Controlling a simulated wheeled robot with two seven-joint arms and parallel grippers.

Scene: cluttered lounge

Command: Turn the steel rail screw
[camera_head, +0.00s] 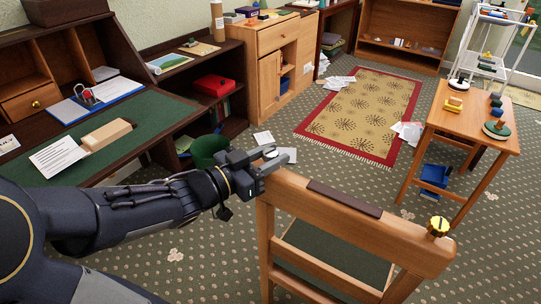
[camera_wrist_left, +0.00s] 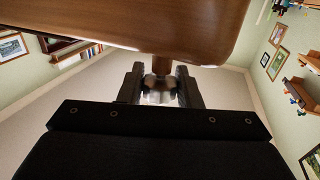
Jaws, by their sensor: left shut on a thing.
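The wooden chair (camera_head: 345,222) stands in front of me, its top rail running from my left gripper to the right. My left gripper (camera_head: 270,158) is at the rail's left end. In the left wrist view its two fingers (camera_wrist_left: 160,88) are closed around the steel rail screw (camera_wrist_left: 158,97), a shiny grey head on a short stem against the wooden rail (camera_wrist_left: 150,25). The fingers hide the sides of the screw. A brass knob (camera_head: 438,226) sits at the right end of the rail. My right gripper is not in view.
A dark desk with a green top (camera_head: 120,150) stands at the left, with a green bin (camera_head: 209,150) beyond it. A small wooden table (camera_head: 470,122) with several items stands at the right. Papers lie on the carpet near the red-bordered rug (camera_head: 365,115).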

